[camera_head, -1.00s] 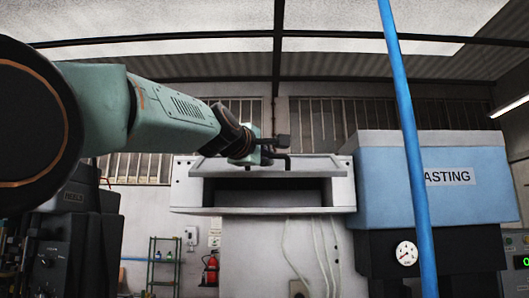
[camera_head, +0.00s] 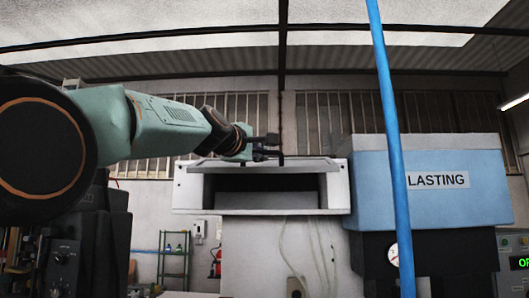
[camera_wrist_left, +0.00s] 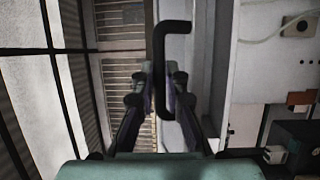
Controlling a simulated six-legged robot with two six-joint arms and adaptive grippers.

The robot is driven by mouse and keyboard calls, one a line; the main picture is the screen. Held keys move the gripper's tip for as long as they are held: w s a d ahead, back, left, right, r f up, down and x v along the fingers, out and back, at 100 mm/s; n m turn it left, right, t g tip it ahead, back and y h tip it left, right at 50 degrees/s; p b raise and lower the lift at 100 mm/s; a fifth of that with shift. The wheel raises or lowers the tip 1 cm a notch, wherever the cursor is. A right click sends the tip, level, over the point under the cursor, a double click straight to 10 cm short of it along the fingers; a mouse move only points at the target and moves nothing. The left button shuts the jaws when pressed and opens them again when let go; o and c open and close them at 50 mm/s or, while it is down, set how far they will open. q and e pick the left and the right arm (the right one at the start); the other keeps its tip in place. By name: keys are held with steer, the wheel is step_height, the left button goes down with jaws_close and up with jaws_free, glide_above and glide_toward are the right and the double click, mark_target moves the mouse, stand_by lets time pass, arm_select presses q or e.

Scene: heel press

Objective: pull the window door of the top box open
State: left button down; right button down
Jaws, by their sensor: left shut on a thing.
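The top box (camera_head: 335,190) is white and wide, mid-picture in the head view, with a dark open front. Its window door (camera_head: 225,164) is a pale grey panel, swung up above the opening and seen nearly edge-on. My left gripper (camera_head: 263,147) is above the door's middle. In the left wrist view, a dark bent handle (camera_wrist_left: 175,27) passes between the fingers of my left gripper (camera_wrist_left: 161,76), which is shut on it. The handle's far end and its mounting are hard to make out. My right gripper is in neither view.
A blue machine (camera_head: 430,190) marked LASTING stands right of the box, with a blue slanted pole (camera_head: 392,120) in front of it. A dark machine (camera_head: 90,235) stands at lower left. Window bars (camera_head: 335,115) line the wall behind. Cables hang below the box.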

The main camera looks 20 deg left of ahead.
arm_select(q)
steer(key=shift+r, duration=0.55)
steer(key=c, duration=1.7)
jaws_free()
steer(key=shift+f, duration=0.1)
steer(key=shift+o, duration=0.2)
steer(key=shift+s+a, duration=0.1)
steer(key=shift+f, duration=0.1)
